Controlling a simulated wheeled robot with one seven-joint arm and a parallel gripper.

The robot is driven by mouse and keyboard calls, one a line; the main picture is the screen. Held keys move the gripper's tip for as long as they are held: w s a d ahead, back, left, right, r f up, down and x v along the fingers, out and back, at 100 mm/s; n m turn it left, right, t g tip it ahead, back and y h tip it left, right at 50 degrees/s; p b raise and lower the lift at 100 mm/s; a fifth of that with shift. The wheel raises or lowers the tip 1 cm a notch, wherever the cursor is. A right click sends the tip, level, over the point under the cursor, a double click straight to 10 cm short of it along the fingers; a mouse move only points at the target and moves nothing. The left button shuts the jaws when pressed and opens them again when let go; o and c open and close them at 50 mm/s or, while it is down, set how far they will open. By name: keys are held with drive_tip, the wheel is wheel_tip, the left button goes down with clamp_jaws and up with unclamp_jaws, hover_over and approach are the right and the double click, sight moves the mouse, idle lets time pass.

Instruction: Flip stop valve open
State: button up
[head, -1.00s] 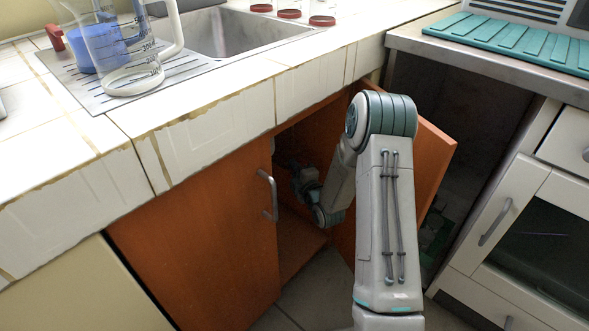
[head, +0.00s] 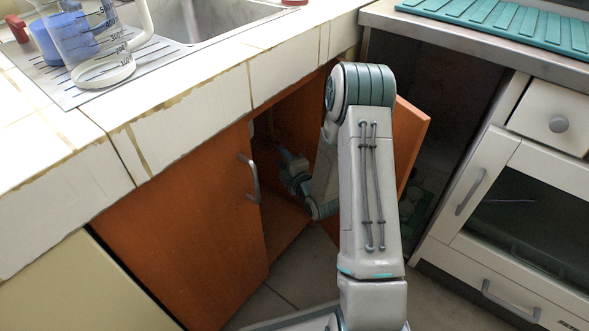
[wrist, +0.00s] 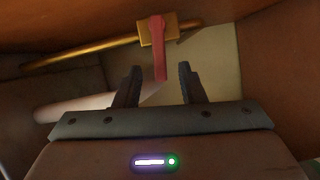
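The stop valve has a red lever handle (wrist: 158,50) on a brass body (wrist: 173,25), with a brass pipe (wrist: 85,50) running left from it, all in the wrist view. The lever points down in that picture, across the line of the pipe. My gripper (wrist: 157,72) is open, with its fingers on either side of the lever's lower end. I cannot tell whether either finger touches it. In the head view my arm reaches into the open cabinet under the sink, and the valve is hidden there.
The left orange cabinet door (head: 190,230) is shut, and the right orange door (head: 408,135) stands open beside my arm. A pale pipe (wrist: 75,107) runs behind my fingers. The countertop (head: 200,100) with a sink (head: 205,28) and measuring jug (head: 95,45) is above.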

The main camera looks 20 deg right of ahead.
drive_tip(key=p+v, duration=0.1)
drive_tip(key=v, duration=0.7)
drive_tip(key=shift+s, duration=0.35)
drive_tip(key=shift+d, duration=0.1)
